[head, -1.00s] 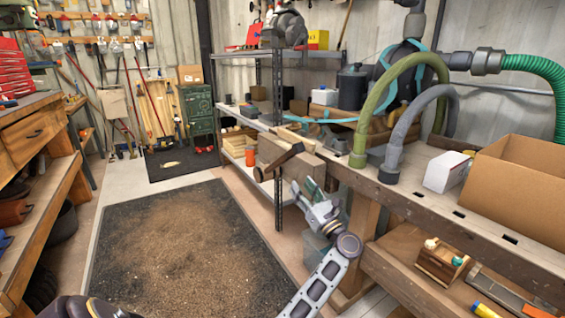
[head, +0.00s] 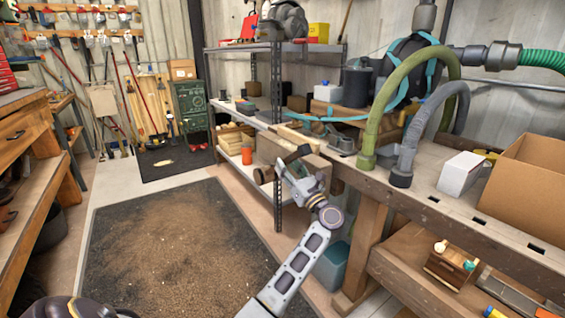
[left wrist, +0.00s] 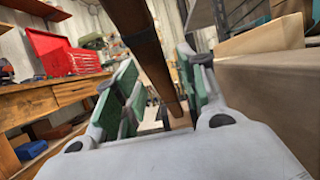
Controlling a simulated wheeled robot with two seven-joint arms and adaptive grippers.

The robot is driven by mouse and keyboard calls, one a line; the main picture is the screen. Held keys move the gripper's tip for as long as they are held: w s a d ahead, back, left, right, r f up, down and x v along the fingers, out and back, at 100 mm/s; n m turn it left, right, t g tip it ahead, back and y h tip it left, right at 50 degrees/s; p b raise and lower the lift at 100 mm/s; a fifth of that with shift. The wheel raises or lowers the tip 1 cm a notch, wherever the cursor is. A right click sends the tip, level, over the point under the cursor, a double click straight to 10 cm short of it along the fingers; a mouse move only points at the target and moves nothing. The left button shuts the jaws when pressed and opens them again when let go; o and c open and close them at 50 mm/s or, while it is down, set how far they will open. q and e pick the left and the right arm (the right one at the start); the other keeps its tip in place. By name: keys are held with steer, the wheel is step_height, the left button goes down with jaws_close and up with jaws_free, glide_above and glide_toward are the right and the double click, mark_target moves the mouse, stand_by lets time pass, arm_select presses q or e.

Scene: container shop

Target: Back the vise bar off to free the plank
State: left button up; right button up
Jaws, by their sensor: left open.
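The vise bar (head: 293,156) is a dark wooden rod at the front of the workbench, in the middle of the head view. My left gripper (head: 287,172) is open at this bar and partly covers it. In the left wrist view the bar (left wrist: 146,45) runs diagonally between the two green-padded fingers (left wrist: 157,88), with no clear grip on it. A pale plank (head: 298,139) lies at the bench end just behind the bar; whether the vise jaws touch it is hidden. My right gripper is not in view.
The workbench (head: 470,215) carries hoses, a white box (head: 461,173) and a cardboard box (head: 530,180) at right. A metal shelf post (head: 277,110) stands close behind my left gripper.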

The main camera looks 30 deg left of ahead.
arm_select(q)
steer(key=shift+w+a+r, duration=0.25)
steer(key=shift+a+r, duration=0.05)
steer(key=shift+a, duration=0.25)
jaws_close()
